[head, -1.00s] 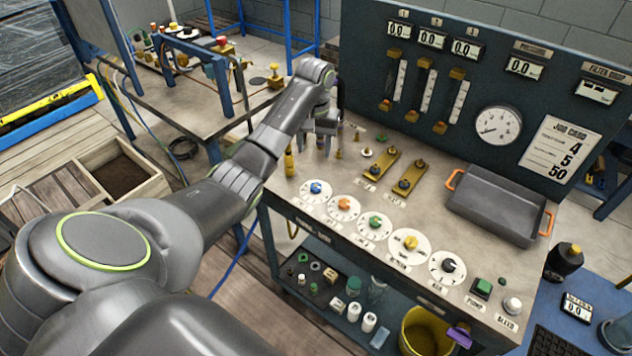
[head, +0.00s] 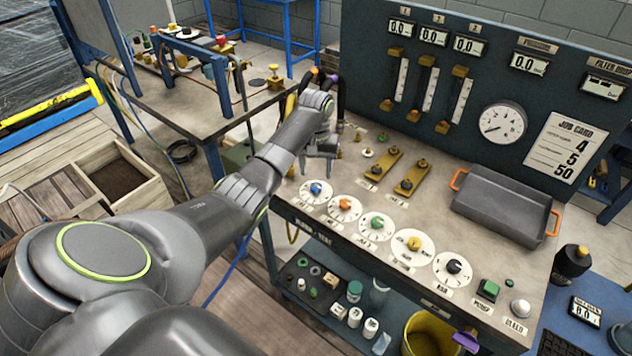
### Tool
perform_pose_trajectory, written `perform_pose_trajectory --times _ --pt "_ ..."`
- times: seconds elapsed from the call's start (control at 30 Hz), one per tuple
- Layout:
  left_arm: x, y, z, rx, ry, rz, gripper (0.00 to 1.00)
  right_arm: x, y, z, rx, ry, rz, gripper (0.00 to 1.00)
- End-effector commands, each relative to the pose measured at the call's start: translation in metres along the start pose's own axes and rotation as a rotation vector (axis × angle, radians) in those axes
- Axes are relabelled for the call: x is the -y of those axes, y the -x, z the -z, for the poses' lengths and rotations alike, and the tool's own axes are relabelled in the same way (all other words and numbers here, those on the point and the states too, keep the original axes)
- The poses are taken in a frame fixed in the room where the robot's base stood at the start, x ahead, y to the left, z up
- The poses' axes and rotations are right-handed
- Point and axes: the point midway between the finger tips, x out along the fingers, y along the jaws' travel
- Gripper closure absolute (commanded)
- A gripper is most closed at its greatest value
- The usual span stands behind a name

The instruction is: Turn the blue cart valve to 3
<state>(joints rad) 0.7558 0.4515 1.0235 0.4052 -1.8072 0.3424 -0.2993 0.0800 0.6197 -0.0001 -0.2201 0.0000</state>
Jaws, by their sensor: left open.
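The blue cart valve (head: 316,189) is a blue knob on a round white numbered dial, leftmost in the row along the cart's front edge. Its numbers are too small to read here. My left gripper (head: 318,168) is open, with its fingers pointing down just behind and above the blue valve. It looks apart from the knob and holds nothing I can see. My right gripper is not in view.
Orange (head: 345,204), green (head: 377,222), yellow (head: 414,243) and black (head: 454,267) knobs continue the row to the right. Brass bars (head: 411,178) lie behind. A grey tray (head: 503,205) stands at right. A job card (head: 565,147) reads 4, 5, 50.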

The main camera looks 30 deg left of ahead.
Motion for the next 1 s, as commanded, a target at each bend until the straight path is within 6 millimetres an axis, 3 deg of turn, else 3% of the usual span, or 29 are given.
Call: perform_pose_trajectory --times 0.1,0.3,0.7,1.0 --pt "0.0 -0.024 -0.001 0.004 0.001 0.0 0.49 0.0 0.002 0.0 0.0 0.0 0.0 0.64" --pt "0.0 -0.047 0.0 0.001 0.0 0.0 0.49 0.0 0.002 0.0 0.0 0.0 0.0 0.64" --pt "0.0 -0.054 0.0 -0.001 0.0 0.0 0.49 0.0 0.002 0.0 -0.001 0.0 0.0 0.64" --pt "0.0 -0.053 0.0 0.0 0.0 0.0 0.88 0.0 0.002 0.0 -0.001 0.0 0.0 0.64"
